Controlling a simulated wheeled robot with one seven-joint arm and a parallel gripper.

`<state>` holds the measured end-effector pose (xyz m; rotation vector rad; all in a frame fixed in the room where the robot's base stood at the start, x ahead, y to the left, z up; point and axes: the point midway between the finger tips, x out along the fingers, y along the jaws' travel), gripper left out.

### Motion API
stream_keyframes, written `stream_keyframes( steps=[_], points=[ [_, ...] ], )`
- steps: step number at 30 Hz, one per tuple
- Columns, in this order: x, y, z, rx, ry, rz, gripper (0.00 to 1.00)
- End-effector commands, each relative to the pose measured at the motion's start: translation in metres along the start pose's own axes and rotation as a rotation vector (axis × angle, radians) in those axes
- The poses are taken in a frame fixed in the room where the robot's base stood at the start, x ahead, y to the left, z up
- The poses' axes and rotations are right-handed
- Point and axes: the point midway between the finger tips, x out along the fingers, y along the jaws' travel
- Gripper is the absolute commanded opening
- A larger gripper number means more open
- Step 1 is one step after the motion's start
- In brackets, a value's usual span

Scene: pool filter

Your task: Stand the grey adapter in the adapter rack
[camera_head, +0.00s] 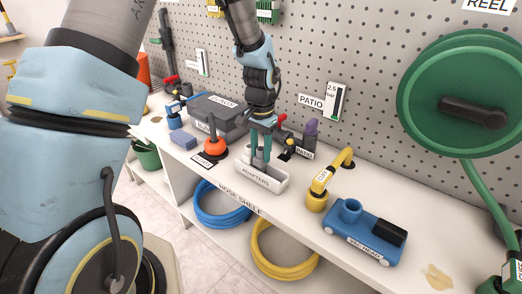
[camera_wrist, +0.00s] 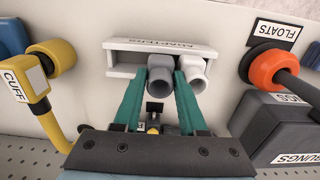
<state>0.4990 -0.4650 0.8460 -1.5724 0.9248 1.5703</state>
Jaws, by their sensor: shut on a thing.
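The white adapter rack (camera_head: 262,182), labelled ADAPTERS, sits on the shelf; it also shows in the wrist view (camera_wrist: 122,57). The grey adapter (camera_wrist: 160,82) is between the green fingers of my gripper (camera_wrist: 158,74), its open end towards the wrist camera. In the head view my gripper (camera_head: 259,152) points down over the rack, shut on the grey adapter (camera_head: 258,161). The adapter looks upright with its lower end at the rack; whether it rests on the bottom is hidden. A white adapter (camera_wrist: 197,72) stands in the rack beside it, close to one finger.
An orange float (camera_head: 215,147) and a grey bungs box (camera_head: 217,115) stand left of the rack. A yellow cuff (camera_head: 318,195) and a blue vac head (camera_head: 362,232) stand right. Valves and a pegboard (camera_head: 375,90) are behind.

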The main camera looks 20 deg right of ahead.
Motion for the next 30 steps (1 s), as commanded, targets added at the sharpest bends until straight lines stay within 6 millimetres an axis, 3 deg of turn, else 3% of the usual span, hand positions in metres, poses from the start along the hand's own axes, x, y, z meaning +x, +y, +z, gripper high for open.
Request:
stream_keyframes(
  steps=[15, 16, 24, 30],
  points=[
    [-0.0099, 0.0001, 0.0002, 0.0, -0.001, 0.0, 0.0],
    [-0.0099, 0.0001, 0.0002, 0.0, -0.001, 0.0, 0.44],
    [-0.01, 0.0, 0.0001, 0.0, 0.0, 0.0, 0.75],
    [-0.01, 0.0, 0.0002, 0.0, -0.001, 0.0, 0.76]
  ],
)
